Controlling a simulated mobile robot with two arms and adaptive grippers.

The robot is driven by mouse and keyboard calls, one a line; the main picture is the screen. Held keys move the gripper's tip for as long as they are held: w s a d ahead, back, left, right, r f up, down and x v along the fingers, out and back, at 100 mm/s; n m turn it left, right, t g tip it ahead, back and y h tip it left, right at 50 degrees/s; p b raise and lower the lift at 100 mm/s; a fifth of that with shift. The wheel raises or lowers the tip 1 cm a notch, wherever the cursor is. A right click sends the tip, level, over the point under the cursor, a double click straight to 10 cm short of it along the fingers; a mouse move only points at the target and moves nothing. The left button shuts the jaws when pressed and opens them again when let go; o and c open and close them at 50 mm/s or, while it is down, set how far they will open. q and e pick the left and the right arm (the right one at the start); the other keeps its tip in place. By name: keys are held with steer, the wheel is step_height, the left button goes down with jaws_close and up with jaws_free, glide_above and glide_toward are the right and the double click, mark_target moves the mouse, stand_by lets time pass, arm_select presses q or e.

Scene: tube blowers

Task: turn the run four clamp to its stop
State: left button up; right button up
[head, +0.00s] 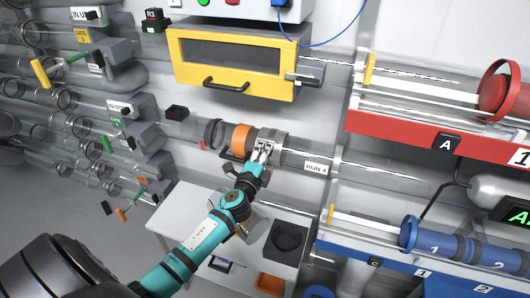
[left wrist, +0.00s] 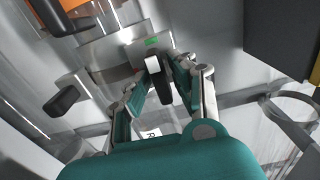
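The run four tube carries a "RUN 4" label (head: 316,168). A grey metal clamp collar (head: 279,139) sits around it, left of the label. My left gripper (head: 262,152) is at the front of this collar. In the left wrist view, the collar (left wrist: 118,47) has a green mark and a small white block. A black lever (left wrist: 165,88) hangs between the fingers of my left gripper (left wrist: 160,80). The fingers stand apart, with a gap on the left of the lever; I cannot tell whether the right finger touches it. My right gripper is out of view.
An orange ring (head: 241,138) sits left of the collar. A yellow-framed box (head: 236,62) is above, and a red rail (head: 415,134) is at right. A white table (head: 183,207) stands below with a dark block (head: 284,240). Several clear tubes run along the left.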

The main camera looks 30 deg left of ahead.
arm_select(q)
steer(key=shift+o, duration=0.6)
steer(key=v, duration=1.2)
steer(key=shift+r, duration=0.1)
